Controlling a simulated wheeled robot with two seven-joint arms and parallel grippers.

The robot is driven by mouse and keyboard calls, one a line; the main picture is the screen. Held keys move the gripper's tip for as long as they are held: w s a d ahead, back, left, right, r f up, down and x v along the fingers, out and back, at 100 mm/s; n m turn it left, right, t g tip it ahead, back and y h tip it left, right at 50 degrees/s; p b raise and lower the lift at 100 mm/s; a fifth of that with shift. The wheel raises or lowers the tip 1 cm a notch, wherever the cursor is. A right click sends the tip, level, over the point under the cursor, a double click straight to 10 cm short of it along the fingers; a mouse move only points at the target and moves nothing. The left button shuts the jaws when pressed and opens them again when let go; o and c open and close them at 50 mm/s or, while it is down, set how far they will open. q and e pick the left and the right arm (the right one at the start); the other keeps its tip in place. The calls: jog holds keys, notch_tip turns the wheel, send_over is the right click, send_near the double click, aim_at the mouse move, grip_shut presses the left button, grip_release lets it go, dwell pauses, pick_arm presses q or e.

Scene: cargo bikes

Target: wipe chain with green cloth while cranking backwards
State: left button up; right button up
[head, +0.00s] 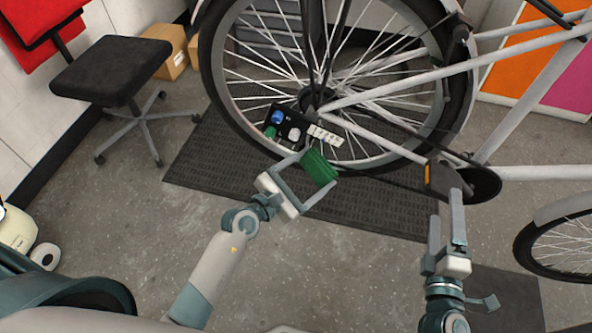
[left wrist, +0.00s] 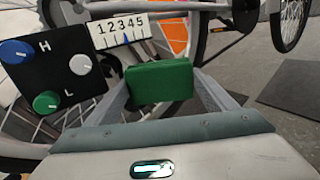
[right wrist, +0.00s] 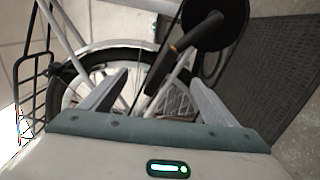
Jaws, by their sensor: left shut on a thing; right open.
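My left gripper (head: 307,182) is shut on the green cloth (head: 318,167), a thick folded pad that also fills the jaws in the left wrist view (left wrist: 159,82). It is in front of the rear wheel's lower part, left of the dark chainring (head: 482,184). The dark chain (head: 395,184) is thin against the wheel and mat, and I cannot tell if the cloth touches it. My right gripper (right wrist: 158,82) is open, just below the crank and its dark pedal (head: 440,178). The pedal (right wrist: 168,62) shows beyond and between its fingers; contact is unclear.
A black panel (left wrist: 55,70) with blue, white and green knobs and a numbered strip (left wrist: 124,32) is near the rear hub. A dark mat (head: 205,150) lies under the wheel. A black chair (head: 110,72) is at left. The bike frame (head: 400,88) spans the right.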

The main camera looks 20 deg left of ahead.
pick_arm(q)
jog(key=shift+w+d+f+n+t+y, duration=0.25)
jog(key=shift+d+f+n+t+y, duration=0.1)
jog(key=shift+f+n+y, duration=0.15)
jog(key=shift+w+d+f+n+t+y, duration=0.2)
jog(key=shift+d+f+n+t+y, duration=0.15)
jog(key=shift+f, duration=0.25)
jog(key=shift+d+f+n+t+y, duration=0.25)
jog(key=shift+d+f+n+y, duration=0.15)
jog(key=shift+f+y, duration=0.2)
jog(key=shift+d+f+n+t+y, duration=0.25)
jog(key=shift+f+n+y, duration=0.15)
jog(key=shift+f, duration=0.2)
jog(key=shift+s+d+f+n+t+y, duration=0.45)
jog(key=shift+d+f+n+y, duration=0.35)
jog(key=shift+y, duration=0.4)
jog(key=shift+s+d+f+n+t+y, duration=0.25)
jog(key=shift+s+d+f+n+y, duration=0.35)
jog(key=shift+f+y, duration=0.45)
jog(key=shift+w+r, duration=0.2)
jog(key=shift+w, duration=0.1)
jog(key=shift+w, duration=2.55)
pick_arm(e)
jog(key=shift+c, duration=0.3)
